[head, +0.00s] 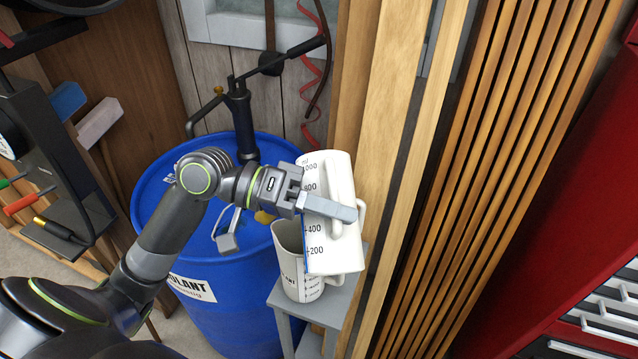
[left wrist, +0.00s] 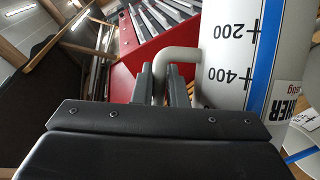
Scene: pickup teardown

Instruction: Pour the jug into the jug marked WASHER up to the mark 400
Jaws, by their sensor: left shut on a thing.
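A white jug (head: 324,245) with black marks from 200 to 1000 is in my left gripper (head: 328,207), which is shut on its handle. The handle shows between the fingers (left wrist: 165,82) in the left wrist view, and the jug's wall (left wrist: 225,55) bears a blue stripe and a label ending in HER. A second white jug (head: 291,238) stands on a small grey stand (head: 298,309), its label ending in ANT. The held jug is slightly tilted and partly hides it. No liquid shows, and I cannot tell whether the jugs touch. My right gripper is not in view.
A blue drum (head: 238,320) with a hand pump (head: 240,115) stands left of the stand. Wooden boards (head: 385,130) and slats (head: 480,170) rise close on the right. A red cabinet (head: 590,190) is farther right.

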